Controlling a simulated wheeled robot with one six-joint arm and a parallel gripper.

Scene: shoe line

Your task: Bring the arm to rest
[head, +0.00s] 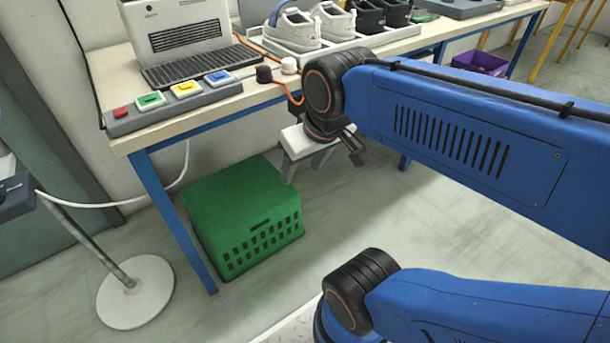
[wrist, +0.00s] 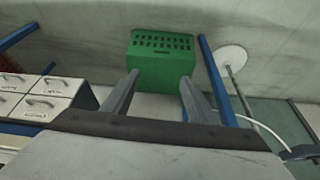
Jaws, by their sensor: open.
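My gripper (head: 305,165) hangs at the end of my blue arm in the head view, in front of the table's front edge and above the floor. Its fingers point down toward the floor. In the wrist view the two grey fingers (wrist: 158,95) are spread apart with nothing between them. The gripper is open and empty. Part of the wrist is hidden behind the arm link in the head view.
A green crate (head: 243,222) stands under the table (head: 122,142). On the table are a panel of coloured buttons (head: 172,102), a grey-white machine (head: 182,28) and a tray of shoes (head: 270,42). A round-based stand (head: 135,295) is at left. A purple bin (head: 480,62) stands farther back.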

